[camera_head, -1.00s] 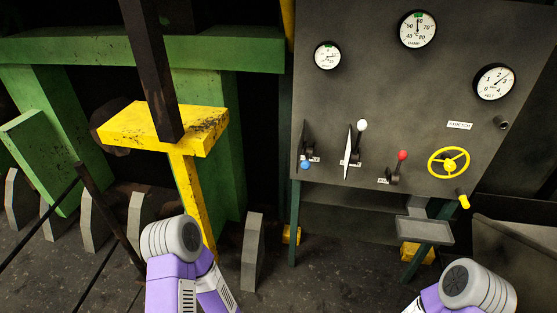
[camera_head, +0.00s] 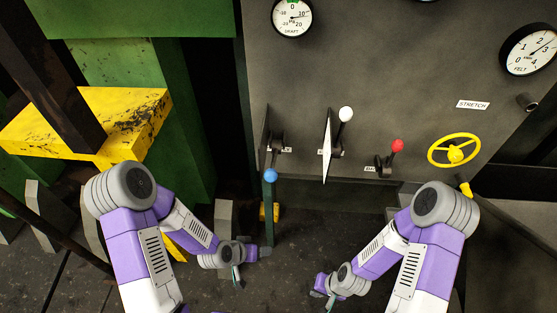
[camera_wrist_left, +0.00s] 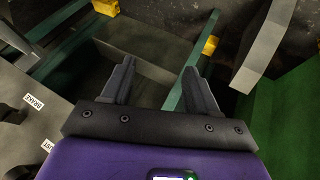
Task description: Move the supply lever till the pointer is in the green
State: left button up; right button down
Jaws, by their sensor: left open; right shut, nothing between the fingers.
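Three levers stand on the grey panel (camera_head: 390,60): one with a blue knob (camera_head: 270,175) hanging low at left, one with a white knob (camera_head: 346,114) pointing up, and one with a red knob (camera_head: 397,146). I cannot read which label says supply. The draft gauge (camera_head: 292,17) has a green mark at its top edge; its pointer lies right of the green. My left gripper (camera_head: 238,277) is below the blue knob, apart from it; its open, empty fingers show in the left wrist view (camera_wrist_left: 159,68). My right gripper (camera_head: 328,301) is shut and empty, below the panel.
A yellow handwheel (camera_head: 454,150) and a felt gauge (camera_head: 530,49) are at the panel's right. A yellow beam (camera_head: 130,110) and green frame (camera_head: 135,18) stand left. In the left wrist view, a grey block (camera_wrist_left: 268,40) stands right of the fingers.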

aim_at(274, 173)
pick_arm(q)
jog(key=w+a+r+m+t+h+b, duration=0.15)
jog(key=w+r+m+t, duration=0.25)
jog(key=r, duration=0.5)
jog(key=w+a+r+m+t+h+b, duration=0.1)
jog(key=w+r+m+t+h+b, duration=0.15)
jog(key=w+r+m+t, duration=0.4)
jog(key=s+d+r+m+g+h+b, duration=0.1)
jog(key=s+d+r+m+h, duration=0.2)
jog(key=r, duration=0.4)
jog(key=s+r+m+h+b, duration=0.2)
jog(key=s+r+m+h, duration=0.15)
jog(key=r+m, duration=0.35)
jog(key=shift+n, duration=0.45)
jog(key=x, duration=0.4)
jog(key=p+x, duration=0.1)
jog(key=x, duration=0.1)
jog(key=shift+s+d+r, duration=0.2)
jog(key=shift+r, duration=0.15)
jog(key=shift+w+d+r, duration=0.15)
jog(key=shift+w+d, duration=0.25)
pick_arm(e)
notch_tip(274, 173, down, 7)
jog(key=shift+s, duration=0.3)
jog(key=shift+f, duration=0.1)
pick_arm(q)
grip_shut()
